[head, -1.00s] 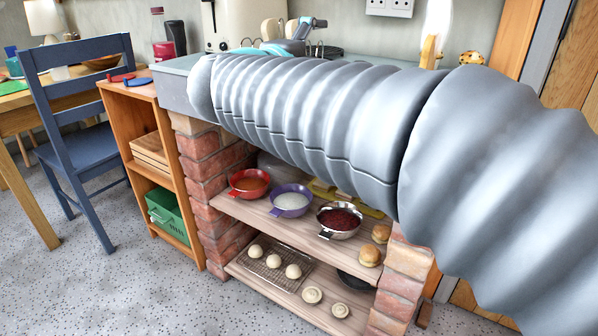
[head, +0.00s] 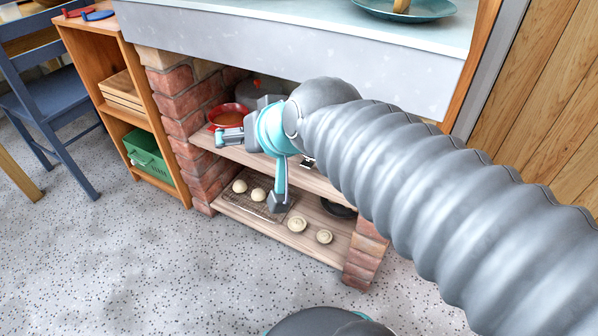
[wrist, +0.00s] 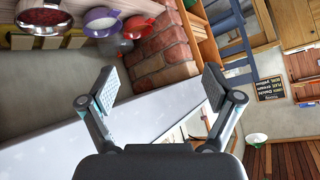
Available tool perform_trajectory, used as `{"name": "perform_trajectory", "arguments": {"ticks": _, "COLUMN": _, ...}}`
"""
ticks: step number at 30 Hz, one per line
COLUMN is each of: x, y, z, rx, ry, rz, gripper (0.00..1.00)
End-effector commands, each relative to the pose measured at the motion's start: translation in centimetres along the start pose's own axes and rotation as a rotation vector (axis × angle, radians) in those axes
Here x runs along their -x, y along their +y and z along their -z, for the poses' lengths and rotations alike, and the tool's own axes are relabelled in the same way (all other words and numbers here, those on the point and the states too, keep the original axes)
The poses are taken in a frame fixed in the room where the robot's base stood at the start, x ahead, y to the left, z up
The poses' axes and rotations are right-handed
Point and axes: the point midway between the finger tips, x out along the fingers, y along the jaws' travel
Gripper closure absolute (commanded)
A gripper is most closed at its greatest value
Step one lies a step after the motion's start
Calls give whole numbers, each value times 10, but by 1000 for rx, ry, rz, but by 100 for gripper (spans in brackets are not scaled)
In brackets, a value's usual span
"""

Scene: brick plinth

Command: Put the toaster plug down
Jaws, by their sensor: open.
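No toaster plug shows in either current view, and the toaster is out of sight too. My gripper (head: 250,165) is in front of the plinth's shelves, below the counter edge. In the wrist view its two padded fingers stand wide apart with nothing between them (wrist: 162,88). The grey counter (head: 300,42) spans the top of the head view.
The plinth's shelves hold a red bowl (head: 229,116), a purple bowl (wrist: 100,21), and buns on a rack (head: 257,195). A wooden shelf unit (head: 110,75) with a green box (head: 148,157) stands left. The speckled floor (head: 130,265) in front is clear.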

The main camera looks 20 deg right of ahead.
Motion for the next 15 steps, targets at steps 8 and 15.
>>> {"name": "perform_trajectory", "arguments": {"ticks": 8, "x": 25, "y": 63, "z": -100, "rx": 167, "ry": -334, "rz": -195, "gripper": 10}}
{"name": "perform_trajectory", "arguments": {"ticks": 15, "x": 30, "y": 71, "z": -113, "rx": 185, "ry": -380, "rz": -223, "gripper": 10}}
